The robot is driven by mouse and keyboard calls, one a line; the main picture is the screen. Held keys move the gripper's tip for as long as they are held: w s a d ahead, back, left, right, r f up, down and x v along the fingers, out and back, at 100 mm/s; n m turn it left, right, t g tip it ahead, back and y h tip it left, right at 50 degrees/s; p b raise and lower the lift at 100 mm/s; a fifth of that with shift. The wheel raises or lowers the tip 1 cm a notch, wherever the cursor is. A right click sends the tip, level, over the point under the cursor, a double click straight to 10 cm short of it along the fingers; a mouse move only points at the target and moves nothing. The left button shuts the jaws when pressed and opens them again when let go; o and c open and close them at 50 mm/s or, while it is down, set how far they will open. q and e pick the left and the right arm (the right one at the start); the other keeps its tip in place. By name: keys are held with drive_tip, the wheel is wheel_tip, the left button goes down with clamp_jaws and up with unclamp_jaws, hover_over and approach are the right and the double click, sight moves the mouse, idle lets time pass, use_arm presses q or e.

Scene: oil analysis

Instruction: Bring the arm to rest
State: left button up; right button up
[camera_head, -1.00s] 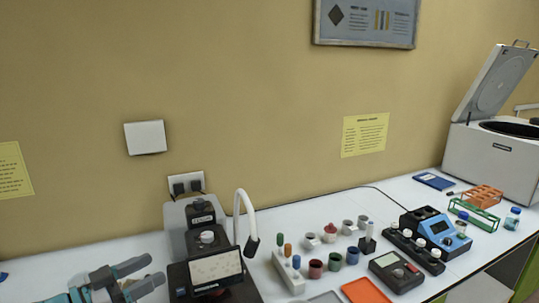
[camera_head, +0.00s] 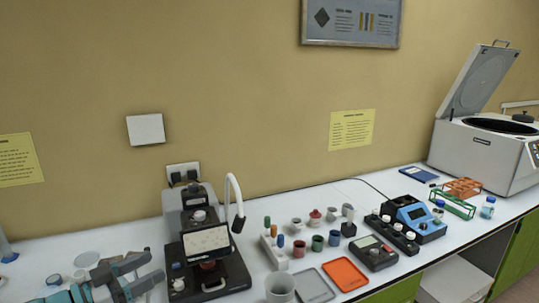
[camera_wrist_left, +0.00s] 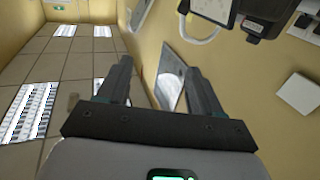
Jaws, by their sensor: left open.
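My left gripper (camera_head: 140,273) comes in at the lower left of the head view, with its fingers pointing right toward the black instrument with a small screen (camera_head: 207,243). The fingers are apart and nothing shows between them. In the left wrist view the two fingers of the left gripper (camera_wrist_left: 160,85) also stand apart and empty, with the room behind them. The instrument shows at the upper right of the wrist view too. The gripper appears clear of the instrument. My right gripper is in neither view.
The white bench (camera_head: 330,195) runs along the wall. Small colored cups (camera_head: 317,243), an orange tray (camera_head: 345,274), a grey tray (camera_head: 313,285), a blue device (camera_head: 415,218), a green rack (camera_head: 453,205) and an open centrifuge (camera_head: 480,150) stand to the right. A white beaker (camera_head: 280,289) stands near the front.

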use_arm(q)
drive_tip(key=s+d+f+n+g+y, duration=0.1)
drive_tip(key=d+f+n, duration=0.3)
drive_tip(key=f, duration=0.5)
drive_tip(key=s+d+f+n+g+y, duration=0.1)
drive_tip(key=s+d+f+n+y, duration=0.1)
drive_tip(key=d+f, duration=0.5)
drive_tip(key=s+d+f+n+y, duration=0.1)
drive_tip(key=d+f+n, duration=0.3)
drive_tip(key=f, duration=0.6)
drive_tip(key=s+f+g+y, duration=0.1)
drive_tip(key=s+f+g, duration=0.2)
drive_tip(key=s+f, duration=0.2)
drive_tip(key=s+f+g+y, duration=0.2)
drive_tip(key=s+f+g, duration=0.1)
drive_tip(key=s, duration=0.8)
drive_tip(key=s+f+n+g+y, duration=0.1)
drive_tip(key=s+f+g+y, duration=0.1)
drive_tip(key=s+f+g, duration=0.2)
drive_tip(key=s+f, duration=0.2)
drive_tip(key=s, duration=0.1)
drive_tip(key=shift+s+a+f, duration=0.3)
drive_tip(key=shift+s+a, duration=0.05)
drive_tip(key=shift+s, duration=0.05)
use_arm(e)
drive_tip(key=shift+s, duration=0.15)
